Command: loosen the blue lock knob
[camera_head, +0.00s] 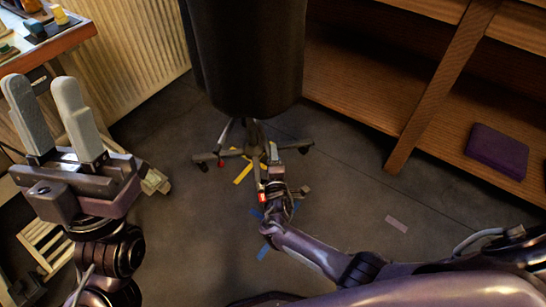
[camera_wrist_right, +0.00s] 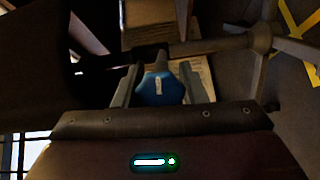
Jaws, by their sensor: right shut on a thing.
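The blue lock knob (camera_wrist_right: 162,90) sits between the two fingers of my right gripper (camera_wrist_right: 160,82), which is shut on it in the right wrist view. It is beside a metal pole (camera_wrist_right: 205,45) that crosses the picture. In the head view my right gripper (camera_head: 273,152) reaches to the stand under a large dark form (camera_head: 248,55); the knob cannot be made out there. My left gripper (camera_head: 42,108) is at the left of the head view, raised, open and empty, well away from the stand.
The stand's feet (camera_head: 205,157) spread over the grey floor, with yellow tape (camera_head: 243,173) under them. Wooden shelves (camera_head: 390,90) with a purple box (camera_head: 497,150) stand at right. A table (camera_head: 50,42) and a ribbed panel (camera_head: 130,55) are at upper left. Floor to the right is mostly clear.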

